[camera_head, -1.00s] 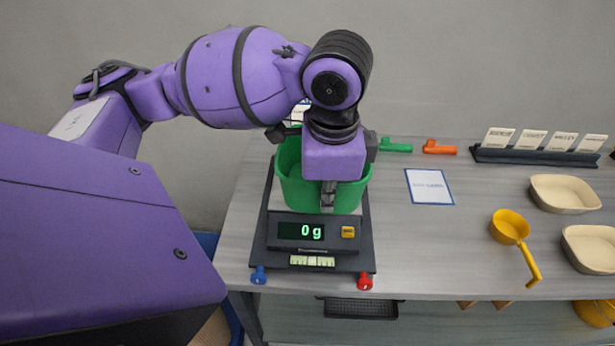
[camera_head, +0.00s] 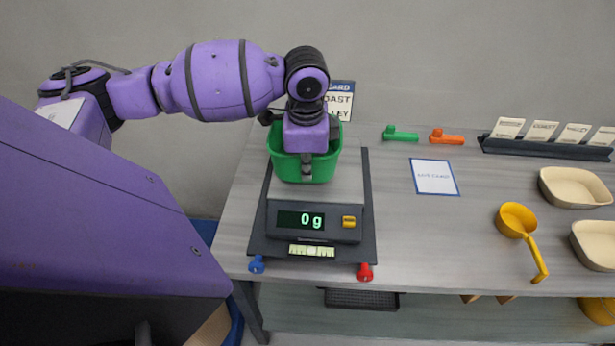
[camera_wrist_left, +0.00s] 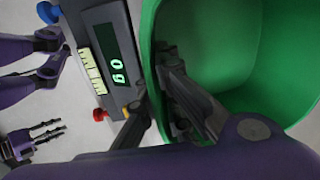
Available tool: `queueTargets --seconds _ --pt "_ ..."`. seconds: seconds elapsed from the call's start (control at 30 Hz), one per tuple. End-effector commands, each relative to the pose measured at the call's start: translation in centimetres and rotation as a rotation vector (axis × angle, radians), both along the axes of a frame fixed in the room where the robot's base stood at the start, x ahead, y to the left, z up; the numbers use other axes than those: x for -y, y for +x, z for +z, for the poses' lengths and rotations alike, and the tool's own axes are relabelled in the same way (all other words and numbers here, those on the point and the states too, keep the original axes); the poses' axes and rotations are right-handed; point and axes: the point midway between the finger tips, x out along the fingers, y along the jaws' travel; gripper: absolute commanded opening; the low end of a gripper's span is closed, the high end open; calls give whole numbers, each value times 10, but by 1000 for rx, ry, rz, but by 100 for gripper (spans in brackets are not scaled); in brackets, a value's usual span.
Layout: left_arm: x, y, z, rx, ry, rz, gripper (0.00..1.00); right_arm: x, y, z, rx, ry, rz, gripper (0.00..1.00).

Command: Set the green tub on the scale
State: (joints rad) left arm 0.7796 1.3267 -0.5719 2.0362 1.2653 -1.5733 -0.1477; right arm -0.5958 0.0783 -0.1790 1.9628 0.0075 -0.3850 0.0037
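The green tub (camera_head: 304,167) is over the back left part of the scale's pan. Whether its base touches the pan is hidden. The scale (camera_head: 312,222) is dark grey, and its display (camera_head: 301,220) reads 0 g. My left gripper (camera_head: 306,165) is at the tub's near rim, shut on the wall. In the left wrist view one finger of the left gripper (camera_wrist_left: 160,110) is inside the green tub (camera_wrist_left: 225,60) and the other is outside. My right gripper (camera_wrist_left: 38,142) shows small at the left of that view, its opening unclear.
A blue knob (camera_head: 257,265) and a red knob (camera_head: 365,272) are at the scale's front corners. To the right lie a blue-edged card (camera_head: 435,177), a yellow scoop (camera_head: 516,221) and beige trays (camera_head: 575,188). A sign (camera_head: 341,100) stands behind the tub.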

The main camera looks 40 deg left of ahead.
Motion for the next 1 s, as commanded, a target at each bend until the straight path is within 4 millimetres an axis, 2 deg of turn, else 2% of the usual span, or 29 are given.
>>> queueTargets --seconds 0.03,0.17,0.53,0.6,0.7,1.0 --pt "1 -2 -11 -7 -1 -1 0 0 -1 -1 -2 -1 -1 40" --pt "2 -1 -28 -3 -1 -2 0 2 -2 -3 -4 -3 -1 40" --pt "2 -1 -31 1 -1 -1 0 5 -2 -2 -4 -11 8 40" --pt "1 -1 -31 -1 0 -2 12 6 -3 -3 -6 -13 10 40" --pt "2 -1 -31 -1 0 -2 23 6 -3 -4 -8 -14 11 40" --pt "2 -1 -30 0 0 -2 23 5 -3 -5 -9 -11 9 40"
